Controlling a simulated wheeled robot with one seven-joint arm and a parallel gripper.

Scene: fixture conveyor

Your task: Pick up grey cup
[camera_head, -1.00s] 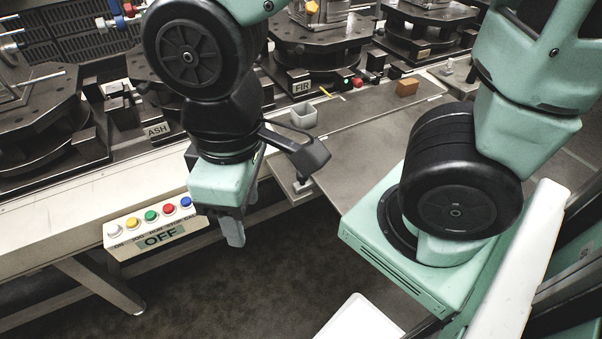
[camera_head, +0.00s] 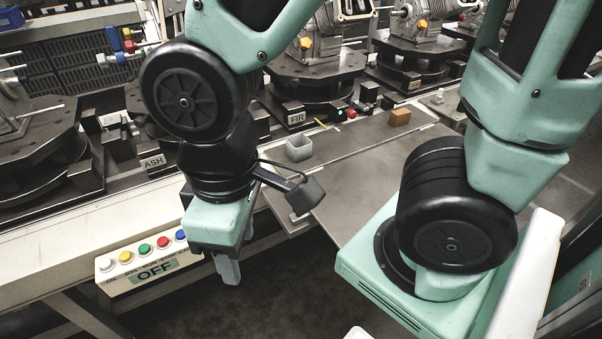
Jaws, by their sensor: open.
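The grey cup (camera_head: 299,148) is a small, square-sided, open-topped cup. It stands upright on the metal work surface near the conveyor, just beyond my wrist. My gripper (camera_head: 228,268) hangs pointing down in front of the table, nearer to me than the cup and lower left of it in the picture. It is open and apart from the cup, with nothing seen between its fingers. One finger shows clearly; the other is mostly hidden by the teal gripper body.
A brown block (camera_head: 400,118) and a yellow pencil-like stick (camera_head: 320,123) lie beyond the cup. A button panel (camera_head: 150,262) marked OFF is left of my gripper. Fixtures with metal parts line the conveyor behind. The grey tabletop (camera_head: 365,165) right of the cup is clear.

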